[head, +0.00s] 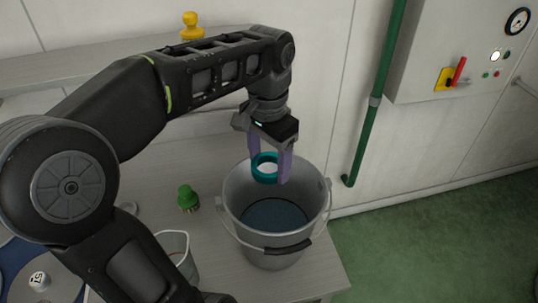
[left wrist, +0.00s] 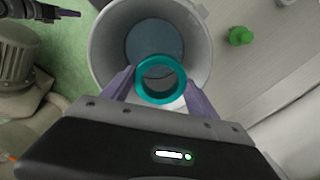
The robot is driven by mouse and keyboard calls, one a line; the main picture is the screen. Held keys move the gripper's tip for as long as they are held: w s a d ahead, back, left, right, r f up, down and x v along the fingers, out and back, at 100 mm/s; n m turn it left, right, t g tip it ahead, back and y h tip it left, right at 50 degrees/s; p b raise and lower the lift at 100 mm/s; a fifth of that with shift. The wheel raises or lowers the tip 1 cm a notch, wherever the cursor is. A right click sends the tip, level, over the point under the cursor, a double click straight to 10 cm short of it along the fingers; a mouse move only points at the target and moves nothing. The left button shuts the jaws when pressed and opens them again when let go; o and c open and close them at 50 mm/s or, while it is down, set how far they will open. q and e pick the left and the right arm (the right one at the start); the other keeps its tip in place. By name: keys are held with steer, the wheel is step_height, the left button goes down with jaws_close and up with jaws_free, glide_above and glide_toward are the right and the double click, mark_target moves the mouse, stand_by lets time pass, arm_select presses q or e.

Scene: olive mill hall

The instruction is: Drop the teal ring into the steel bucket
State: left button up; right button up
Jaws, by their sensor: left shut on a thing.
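The teal ring (head: 257,172) is held between the purple fingers of my left gripper (head: 268,168). It hangs over the mouth of the steel bucket (head: 240,207), near its back rim in the head view. The bucket stands upright on the bench and looks empty, with a bluish bottom. In the left wrist view, the ring (left wrist: 137,88) sits between the fingertips of my left gripper (left wrist: 160,85), with the open bucket (left wrist: 105,45) below and beyond it. The ring is apart from the bucket floor.
A green knob-like item (head: 188,198) stands on the bench (head: 215,255) left of the bucket. A smaller white-rimmed pail (head: 189,262) is partly behind my arm. A yellow item (head: 191,28) stands on the back shelf. A green pipe (head: 375,100) and a control box (head: 440,50) are on the wall.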

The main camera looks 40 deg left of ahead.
arm_select(q)
step_height(320, 180, down, 4)
steer(key=shift+f+b, duration=0.2)
steer(key=shift+b, duration=0.9)
steer(key=o, duration=1.6)
